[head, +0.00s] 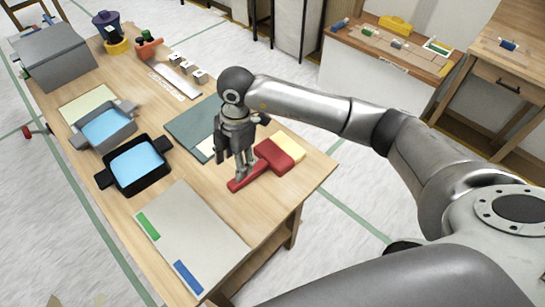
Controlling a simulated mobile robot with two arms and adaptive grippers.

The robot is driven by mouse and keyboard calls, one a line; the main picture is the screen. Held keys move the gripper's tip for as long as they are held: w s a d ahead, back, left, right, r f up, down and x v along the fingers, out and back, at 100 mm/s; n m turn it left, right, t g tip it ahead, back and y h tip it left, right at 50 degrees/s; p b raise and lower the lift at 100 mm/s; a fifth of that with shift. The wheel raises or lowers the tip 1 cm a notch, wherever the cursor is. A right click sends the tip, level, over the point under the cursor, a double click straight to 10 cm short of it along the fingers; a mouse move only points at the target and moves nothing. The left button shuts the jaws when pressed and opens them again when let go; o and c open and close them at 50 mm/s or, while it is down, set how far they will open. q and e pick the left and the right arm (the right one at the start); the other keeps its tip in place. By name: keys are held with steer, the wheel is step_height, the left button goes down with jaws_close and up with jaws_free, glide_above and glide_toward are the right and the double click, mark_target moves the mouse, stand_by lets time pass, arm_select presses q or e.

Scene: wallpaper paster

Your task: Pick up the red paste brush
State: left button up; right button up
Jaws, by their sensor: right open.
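The red paste brush (272,155) lies on the wooden table near its right edge, with its handle pointing to the lower left and a pale yellow end at the upper right. My right gripper (240,172) points down at the brush, with its fingertips at the red handle. It is open, and its fingers hide part of the handle. I cannot tell whether the fingertips touch it. My left gripper is not in view.
A black tray (106,179) and a grey tray (75,142) with blue contents stand on the left. A pale board (192,240) lies in front. A dark green mat (185,135) lies behind the gripper. A grey box (55,75) stands at the far left.

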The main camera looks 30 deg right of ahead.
mark_target(263, 164)
steer(key=shift+m+h, duration=0.5)
steer(key=shift+h, duration=0.3)
steer(key=d+f, duration=0.1)
steer(key=f, duration=0.1)
steer(key=w+d+f, duration=0.1)
steer(key=d+f, duration=0.1)
steer(key=shift+d+f+p, duration=0.25)
steer(key=shift+d+p, duration=0.05)
steer(key=shift+p, duration=0.1)
steer(key=shift+w+a+f+p, duration=0.1)
steer(key=shift+w+f+p, duration=0.1)
steer(key=shift+f, duration=0.75)
steer(key=shift+w+d+f+p, duration=0.1)
steer(key=shift+f+p, duration=0.15)
steer(key=shift+f, duration=0.75)
steer(key=shift+w+a+f+p, duration=0.1)
steer(key=shift+f+p, duration=0.1)
steer(key=shift+f, duration=0.75)
steer(key=shift+c, duration=0.3)
steer(key=c, duration=1)
steer(key=shift+r, duration=0.2)
steer(key=shift+c, duration=0.2)
